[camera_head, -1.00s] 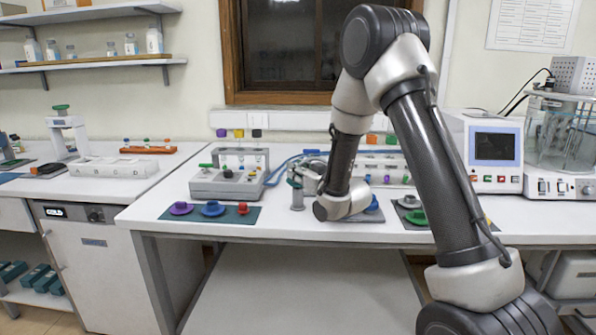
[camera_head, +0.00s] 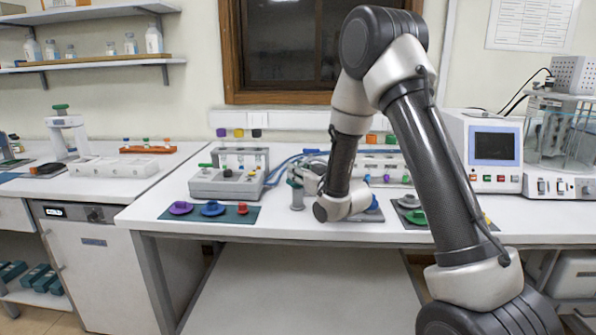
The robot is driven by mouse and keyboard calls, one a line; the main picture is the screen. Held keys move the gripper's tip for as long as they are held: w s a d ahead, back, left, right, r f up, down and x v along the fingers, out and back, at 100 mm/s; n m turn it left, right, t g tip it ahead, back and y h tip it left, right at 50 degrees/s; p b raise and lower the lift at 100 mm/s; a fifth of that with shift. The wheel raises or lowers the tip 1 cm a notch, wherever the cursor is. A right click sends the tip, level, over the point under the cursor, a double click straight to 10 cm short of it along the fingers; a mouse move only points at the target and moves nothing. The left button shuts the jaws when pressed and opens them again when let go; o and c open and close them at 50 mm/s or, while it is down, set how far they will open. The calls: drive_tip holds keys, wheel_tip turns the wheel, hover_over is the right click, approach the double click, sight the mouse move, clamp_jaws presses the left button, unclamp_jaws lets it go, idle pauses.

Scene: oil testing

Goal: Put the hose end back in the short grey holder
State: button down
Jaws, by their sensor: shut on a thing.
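My gripper (camera_head: 307,172) is at the middle of the bench, left of my wrist, and is partly hidden by the wrist. It is shut on the hose end (camera_head: 295,182), a small grey-green piece. The hose end is right at the top of the short grey holder (camera_head: 297,199), an upright cylinder on the bench. I cannot tell how deep it sits in the holder. The blue hose (camera_head: 284,164) curves from the grey test unit (camera_head: 229,183) towards my gripper.
A dark mat (camera_head: 228,221) with purple, blue and red caps lies at the front left of the holder. Another mat (camera_head: 396,203) with a grey and a green piece is to the right, beside my arm. A box with a screen (camera_head: 481,151) stands at the back right.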

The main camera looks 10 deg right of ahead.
drive_tip(key=shift+f, duration=0.35)
drive_tip(key=c, duration=1.4)
unclamp_jaws()
